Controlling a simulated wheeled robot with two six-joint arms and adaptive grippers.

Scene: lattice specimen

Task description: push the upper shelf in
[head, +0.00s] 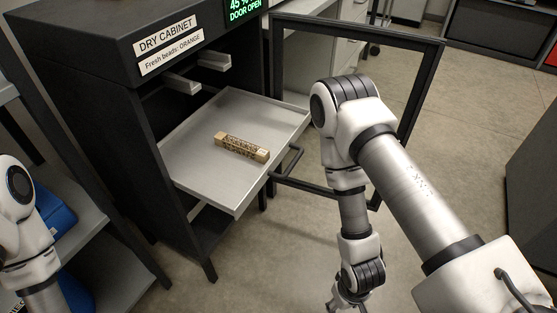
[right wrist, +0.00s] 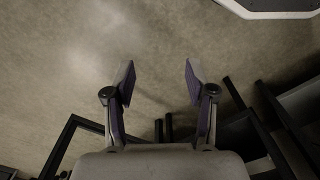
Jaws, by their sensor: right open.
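A grey metal shelf (head: 190,155) is pulled well out of the black dry cabinet (head: 105,70), with a dark bar handle (head: 290,162) at its front edge. A small beige lattice specimen (head: 241,148) lies on it. My right gripper (head: 347,303) hangs low at the bottom edge of the head view, in front of the shelf and apart from it. In the right wrist view the right gripper (right wrist: 158,76) is open and empty, with floor behind its fingers. My left arm shows at the left edge, but its gripper is out of view.
The cabinet's framed door (head: 425,110) stands open behind my right arm. Empty light rails (head: 205,68) show above the shelf inside the cabinet. A side rack with a blue item (head: 55,218) stands at the left. Floor (head: 250,260) is clear in front of the shelf.

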